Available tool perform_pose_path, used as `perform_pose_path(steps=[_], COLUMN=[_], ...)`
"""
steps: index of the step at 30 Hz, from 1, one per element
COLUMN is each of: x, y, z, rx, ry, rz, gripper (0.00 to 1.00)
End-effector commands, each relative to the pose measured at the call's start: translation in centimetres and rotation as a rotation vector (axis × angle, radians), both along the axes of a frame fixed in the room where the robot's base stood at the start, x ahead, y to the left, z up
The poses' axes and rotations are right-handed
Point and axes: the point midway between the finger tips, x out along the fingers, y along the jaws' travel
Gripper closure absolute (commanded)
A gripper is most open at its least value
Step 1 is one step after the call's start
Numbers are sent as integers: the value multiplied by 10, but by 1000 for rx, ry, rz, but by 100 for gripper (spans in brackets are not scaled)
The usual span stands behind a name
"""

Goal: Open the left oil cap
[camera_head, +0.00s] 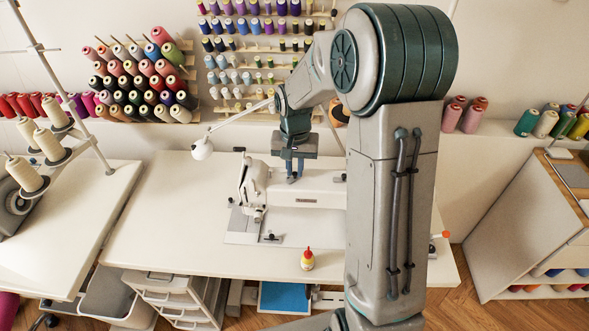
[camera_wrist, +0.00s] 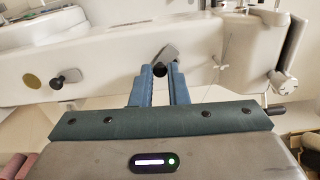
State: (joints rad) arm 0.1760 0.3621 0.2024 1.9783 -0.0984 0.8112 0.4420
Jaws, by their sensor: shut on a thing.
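A white sewing machine (camera_head: 322,183) stands on the white table, and its body also spans the wrist view (camera_wrist: 110,62). My gripper (camera_head: 294,179) reaches down to the top of the machine, left of its middle. In the wrist view my gripper's blue fingers (camera_wrist: 160,74) are closed around a small black knob, the left oil cap (camera_wrist: 161,68), with a grey flap (camera_wrist: 168,53) beside it. A second black-knobbed cap (camera_wrist: 66,77) sits apart, at the left of the wrist view; it shows right of my gripper in the head view (camera_head: 340,178). The fingertips partly hide the held cap.
A white lamp (camera_head: 202,149) stands left of the machine. A small yellow bottle with a red tip (camera_head: 307,259) stands near the table's front edge. Thread spools (camera_head: 140,80) fill the racks behind. The left part of the table (camera_head: 165,215) is clear.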

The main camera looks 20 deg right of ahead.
Motion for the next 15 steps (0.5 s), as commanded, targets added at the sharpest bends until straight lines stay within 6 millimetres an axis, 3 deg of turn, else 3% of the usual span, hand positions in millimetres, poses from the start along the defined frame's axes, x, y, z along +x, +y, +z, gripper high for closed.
perform_pose_path(steps=[15], x=[1], y=[0], z=[1], rx=[0], ry=[-4], rz=[456], gripper=[100])
